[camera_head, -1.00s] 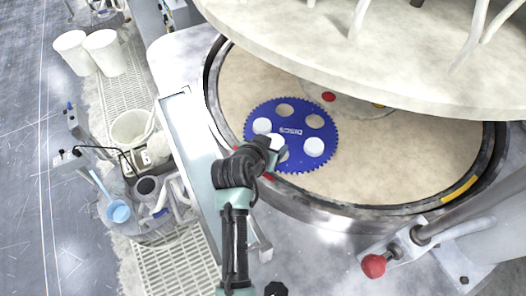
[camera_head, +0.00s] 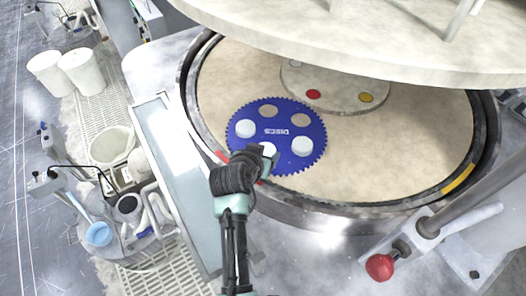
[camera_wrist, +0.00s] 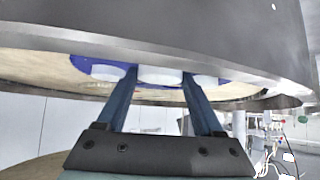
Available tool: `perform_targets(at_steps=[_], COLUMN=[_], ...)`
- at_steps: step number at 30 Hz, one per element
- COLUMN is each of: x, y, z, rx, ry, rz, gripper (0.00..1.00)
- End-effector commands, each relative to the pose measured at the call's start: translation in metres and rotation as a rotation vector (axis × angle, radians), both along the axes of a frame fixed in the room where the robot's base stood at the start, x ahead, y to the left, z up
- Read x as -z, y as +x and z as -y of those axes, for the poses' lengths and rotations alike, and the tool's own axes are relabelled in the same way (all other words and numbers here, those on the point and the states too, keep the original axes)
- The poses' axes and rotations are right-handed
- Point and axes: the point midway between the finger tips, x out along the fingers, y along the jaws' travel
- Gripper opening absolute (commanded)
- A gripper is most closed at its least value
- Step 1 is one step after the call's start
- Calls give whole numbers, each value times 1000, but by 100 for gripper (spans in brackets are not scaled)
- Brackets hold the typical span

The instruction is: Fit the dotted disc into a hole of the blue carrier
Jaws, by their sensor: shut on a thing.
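The blue toothed carrier (camera_head: 285,165) lies flat on the tan platen. Two of its holes show bare tan, and white discs fill the left (camera_head: 245,129) and right (camera_head: 302,147) holes. My gripper (camera_head: 271,155) is at the carrier's front part, shut on a white disc (camera_head: 267,149). That disc is over or in the front hole; I cannot tell whether it is seated. In the wrist view, the held disc (camera_wrist: 160,75) is between my two blue fingers, with the carrier (camera_wrist: 82,64) behind it. No dots are discernible on it.
The platen (camera_head: 400,150) has a dark raised rim (camera_head: 345,211). A large pale upper plate (camera_head: 330,50) overhangs the back. A round plate with red (camera_head: 314,94) and yellow (camera_head: 367,98) spots is behind the carrier. A red knob (camera_head: 380,267) stands at front right.

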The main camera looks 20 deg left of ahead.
Motion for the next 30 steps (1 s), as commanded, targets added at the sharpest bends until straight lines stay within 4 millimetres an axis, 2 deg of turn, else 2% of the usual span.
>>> perform_targets(at_steps=[30], x=[10], y=[0], z=[0], rx=[0], ry=[0], rz=[0], gripper=[12])
